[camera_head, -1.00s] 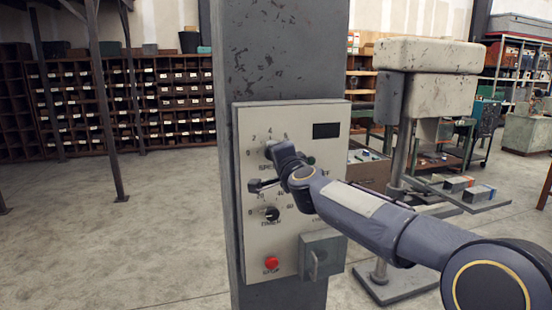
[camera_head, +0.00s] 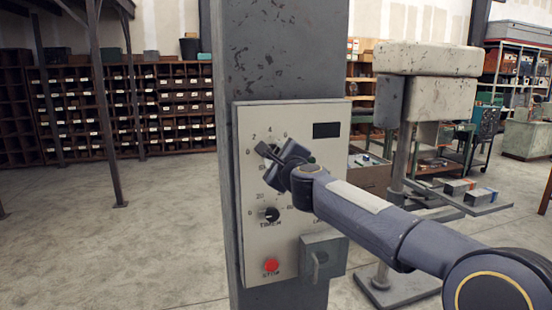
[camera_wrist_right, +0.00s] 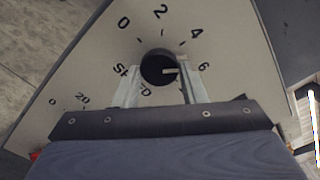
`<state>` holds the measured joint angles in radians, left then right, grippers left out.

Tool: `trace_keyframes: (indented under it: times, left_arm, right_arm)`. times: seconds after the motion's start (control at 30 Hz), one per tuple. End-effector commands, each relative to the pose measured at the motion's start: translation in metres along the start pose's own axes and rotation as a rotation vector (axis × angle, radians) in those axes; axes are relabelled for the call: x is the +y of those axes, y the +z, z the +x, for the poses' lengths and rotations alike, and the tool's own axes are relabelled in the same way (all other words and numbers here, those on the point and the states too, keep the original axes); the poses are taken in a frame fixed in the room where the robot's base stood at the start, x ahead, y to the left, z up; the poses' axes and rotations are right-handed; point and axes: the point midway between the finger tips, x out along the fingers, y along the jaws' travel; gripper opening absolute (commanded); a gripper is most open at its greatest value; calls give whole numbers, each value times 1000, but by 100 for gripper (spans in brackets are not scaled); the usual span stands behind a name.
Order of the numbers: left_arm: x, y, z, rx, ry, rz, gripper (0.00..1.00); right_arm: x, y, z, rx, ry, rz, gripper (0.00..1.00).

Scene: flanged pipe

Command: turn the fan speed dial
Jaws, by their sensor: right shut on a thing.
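The fan speed dial (camera_wrist_right: 158,67) is a round black knob with a white pointer line, on a scale marked 0, 2, 4, 6. In the right wrist view the pointer points right, towards the 6. My right gripper (camera_wrist_right: 162,82) is shut on the dial, with one pale finger on each side. In the head view my right gripper (camera_head: 277,154) is at the upper dial of the grey control panel (camera_head: 295,240) and hides most of that dial. The lettering below the dial is partly covered by the fingers. My left gripper is not in view.
Below on the panel are the timer dial (camera_head: 271,214), a red stop button (camera_head: 271,265) and a grey box with a handle (camera_head: 322,258). A dark display (camera_head: 326,130) is at the upper right. The panel is on a grey column (camera_head: 280,60). A drill-press-like machine (camera_head: 425,70) stands at right.

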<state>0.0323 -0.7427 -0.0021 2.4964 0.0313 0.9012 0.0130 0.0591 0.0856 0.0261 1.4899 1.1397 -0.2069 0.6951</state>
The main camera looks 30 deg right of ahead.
Motion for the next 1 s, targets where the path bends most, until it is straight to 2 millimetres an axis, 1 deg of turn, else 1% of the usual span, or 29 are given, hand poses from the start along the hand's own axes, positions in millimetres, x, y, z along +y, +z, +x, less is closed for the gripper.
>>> trace_keyframes:
  times: [0.2, 0.4, 0.9, 0.93, 1.0]
  left_arm:
    - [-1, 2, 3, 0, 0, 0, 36]
    - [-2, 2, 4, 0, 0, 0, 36]
    - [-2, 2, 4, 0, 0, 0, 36]
    - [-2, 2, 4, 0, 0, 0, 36]
    - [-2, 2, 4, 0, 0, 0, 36]
  right_arm:
    - [2, -1, 0, 2, 1, 109, 15]
    - [2, -1, 0, 2, 2, 158, 15]
    - [2, -1, 0, 3, 3, 171, 15]
    - [2, -1, 0, 3, 3, 171, 42]
    - [2, -1, 0, 3, 2, 171, 51]
